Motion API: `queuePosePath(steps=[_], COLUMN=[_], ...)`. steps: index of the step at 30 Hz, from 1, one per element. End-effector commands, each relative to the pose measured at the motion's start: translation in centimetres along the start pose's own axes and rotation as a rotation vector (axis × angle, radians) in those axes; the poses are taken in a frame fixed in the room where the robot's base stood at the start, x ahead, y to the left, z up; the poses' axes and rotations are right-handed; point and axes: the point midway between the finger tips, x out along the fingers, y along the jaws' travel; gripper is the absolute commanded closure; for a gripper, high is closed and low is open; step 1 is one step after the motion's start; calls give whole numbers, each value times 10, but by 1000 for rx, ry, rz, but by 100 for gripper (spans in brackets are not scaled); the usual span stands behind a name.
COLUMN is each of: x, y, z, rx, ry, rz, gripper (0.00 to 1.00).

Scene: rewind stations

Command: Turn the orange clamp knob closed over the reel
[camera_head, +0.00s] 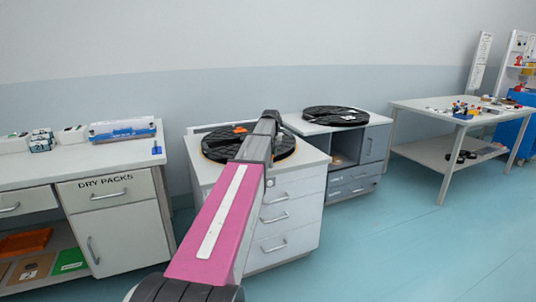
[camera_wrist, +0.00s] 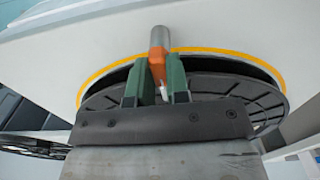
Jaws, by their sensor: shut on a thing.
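The orange clamp knob (camera_wrist: 157,68) sits between the green fingers of my gripper (camera_wrist: 156,82) in the wrist view, on the end of a metal post (camera_wrist: 159,38). My gripper is shut on it. In the head view a bit of orange knob (camera_head: 240,130) shows beside my arm. The black reel (camera_head: 216,146) lies flat on the white drawer cabinet under my arm, which hides its middle. The reel (camera_wrist: 215,82) also shows behind the fingers in the wrist view, inside a yellow ring (camera_wrist: 235,53).
A second black reel (camera_head: 335,116) lies on the grey cabinet to the right. A counter marked DRY PACKS (camera_head: 85,160) with boxes stands at the left. A table (camera_head: 440,105) with small coloured parts stands at the right. The blue floor (camera_head: 430,240) at the front right is clear.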

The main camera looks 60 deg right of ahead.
Motion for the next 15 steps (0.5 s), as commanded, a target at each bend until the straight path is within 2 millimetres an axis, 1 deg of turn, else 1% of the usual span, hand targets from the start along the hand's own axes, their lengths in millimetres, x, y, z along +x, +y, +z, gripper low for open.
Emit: queuePosePath(steps=[6,7,8,9,15], x=[0,0,0,0,0], y=[0,0,0,0,0], z=[-1,-1,-1,-1,-1], rx=[-2,-2,-2,-2,-1], ry=[0,0,0,0,0], rz=[1,1,1,1,0], gripper=[100,75,65,58,58])
